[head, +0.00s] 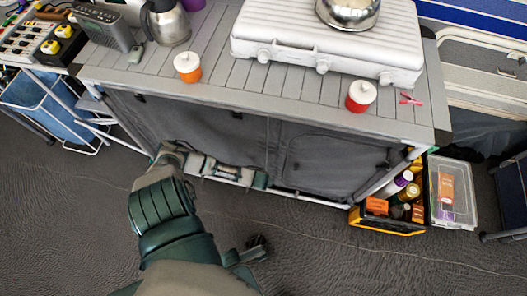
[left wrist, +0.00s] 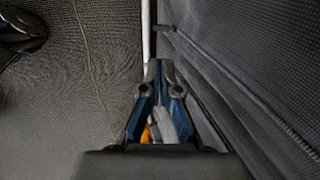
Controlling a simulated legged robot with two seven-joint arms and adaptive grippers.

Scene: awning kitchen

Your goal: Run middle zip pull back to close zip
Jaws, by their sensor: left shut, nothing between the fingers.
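The grey fabric front of the kitchen unit (head: 235,135) has a vertical seam near its middle (head: 270,145), with a dark zip-outlined panel (head: 335,160) to the right. I cannot make out the middle zip pull. My left gripper (head: 267,181) is low in front of the fabric, near the bottom rail. In the left wrist view its fingertips (left wrist: 160,66) are shut together with nothing between them, beside the dark fabric (left wrist: 245,60). A dark gripper, seemingly my right one (head: 258,245), is low over the floor; its fingers are too small to read.
The slatted worktop (head: 200,88) holds a white stove (head: 330,45), a kettle (head: 347,10), an orange jar (head: 187,67) and a red jar (head: 361,96). A crate of bottles (head: 375,222) and a clear box (head: 455,190) stand at right. A pale rail (left wrist: 146,30) runs beside the fabric.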

